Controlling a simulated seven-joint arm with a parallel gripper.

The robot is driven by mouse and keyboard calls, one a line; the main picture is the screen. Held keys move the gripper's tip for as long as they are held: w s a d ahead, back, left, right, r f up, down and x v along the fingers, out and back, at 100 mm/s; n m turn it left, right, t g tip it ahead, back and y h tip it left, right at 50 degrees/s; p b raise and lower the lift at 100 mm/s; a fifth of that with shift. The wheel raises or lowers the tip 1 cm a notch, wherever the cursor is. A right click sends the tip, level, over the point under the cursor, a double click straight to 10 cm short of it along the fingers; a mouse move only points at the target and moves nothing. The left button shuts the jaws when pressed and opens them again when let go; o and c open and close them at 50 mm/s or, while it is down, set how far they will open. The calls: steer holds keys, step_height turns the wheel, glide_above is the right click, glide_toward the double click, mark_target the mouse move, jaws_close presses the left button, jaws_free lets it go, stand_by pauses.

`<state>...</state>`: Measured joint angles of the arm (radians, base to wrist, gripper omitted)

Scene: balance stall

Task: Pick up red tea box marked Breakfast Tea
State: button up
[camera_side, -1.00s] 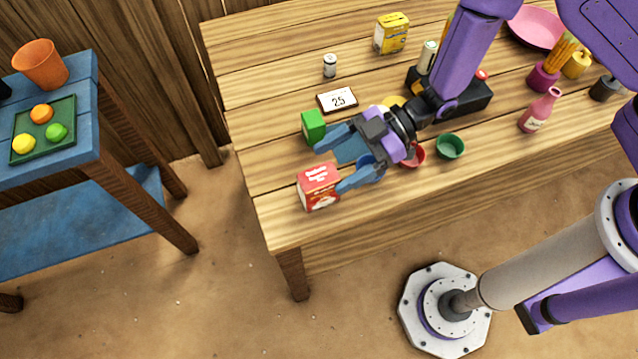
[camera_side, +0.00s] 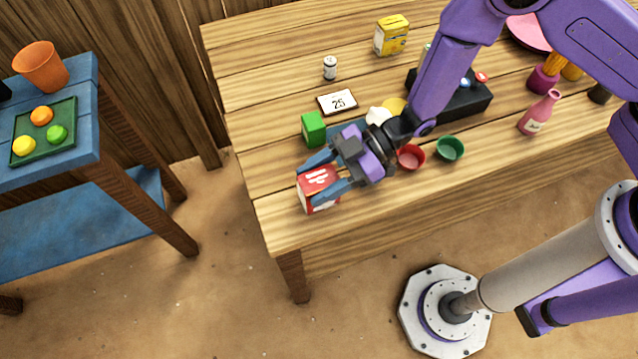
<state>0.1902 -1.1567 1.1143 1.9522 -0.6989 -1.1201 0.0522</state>
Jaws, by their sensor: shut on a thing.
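The red tea box (camera_side: 318,190) with white lettering stands on the wooden table near its front left corner. Its lettering is too small and partly covered to read fully. My gripper (camera_side: 322,174) is shut on the red tea box, with one blue finger on its far side and the other on its near right side. The box appears to rest on the table.
A green block (camera_side: 313,128) stands just behind the box. A card marked 25 (camera_side: 338,102), a small jar (camera_side: 330,67) and a yellow box (camera_side: 391,35) are farther back. Red (camera_side: 410,157) and green (camera_side: 449,148) cups sit to the right.

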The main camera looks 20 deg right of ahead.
steer(key=shift+r, duration=0.1)
steer(key=shift+r, duration=0.45)
step_height(320, 180, up, 2)
steer(key=shift+r, duration=0.1)
steer(key=s+d+r, duration=0.8)
steer(key=d+r, duration=0.1)
steer(key=d, duration=0.2)
steer(key=shift+d+r, duration=0.2)
steer(key=shift+r, duration=0.15)
